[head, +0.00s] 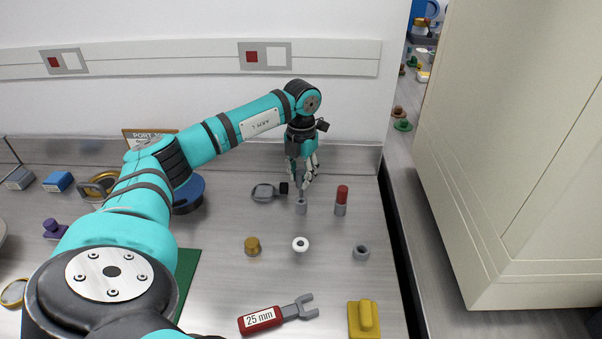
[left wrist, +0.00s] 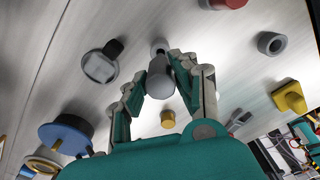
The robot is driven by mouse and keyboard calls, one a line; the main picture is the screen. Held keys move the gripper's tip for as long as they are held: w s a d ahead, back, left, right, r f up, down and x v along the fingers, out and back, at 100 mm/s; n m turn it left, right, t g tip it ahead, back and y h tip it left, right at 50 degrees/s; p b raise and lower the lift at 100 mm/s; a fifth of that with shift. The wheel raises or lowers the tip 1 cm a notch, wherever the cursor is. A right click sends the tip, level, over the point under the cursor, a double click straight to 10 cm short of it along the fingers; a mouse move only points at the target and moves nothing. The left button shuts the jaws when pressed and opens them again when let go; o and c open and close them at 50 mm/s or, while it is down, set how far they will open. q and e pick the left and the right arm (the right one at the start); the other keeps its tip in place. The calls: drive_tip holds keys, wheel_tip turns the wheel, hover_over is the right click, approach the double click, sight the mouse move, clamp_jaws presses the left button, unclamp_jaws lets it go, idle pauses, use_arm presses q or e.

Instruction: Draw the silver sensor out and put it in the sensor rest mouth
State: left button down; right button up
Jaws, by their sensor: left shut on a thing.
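My left gripper (head: 302,182) points down at the back of the bench, its fingers shut on the silver sensor, a grey rounded body (left wrist: 160,77) between the fingertips in the left wrist view. In the head view the fingers hide most of the sensor. A short grey upright cylinder (head: 301,207) stands directly below the fingertips; I cannot tell whether the sensor is still inside it. A grey open ring (head: 361,253) and a white ring (head: 300,244) stand to the front; I cannot tell which is the sensor rest mouth. My right gripper is not in view.
A red-capped grey cylinder (head: 342,199) stands right of the gripper, a grey piece with a dark end (head: 264,192) left. A brass knob (head: 253,246), red 25 mm wrench (head: 278,314) and yellow block (head: 364,319) lie nearer. A cream cabinet (head: 520,150) borders the right.

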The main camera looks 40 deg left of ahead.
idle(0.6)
use_arm(q)
drive_tip(key=shift+f, duration=0.2)
drive_tip(key=shift+f, duration=0.1)
drive_tip(key=shift+f+b, duration=1.5)
drive_tip(key=shift+f, duration=0.75)
drive_tip(key=c, duration=1)
unclamp_jaws()
drive_tip(key=shift+o, duration=0.2)
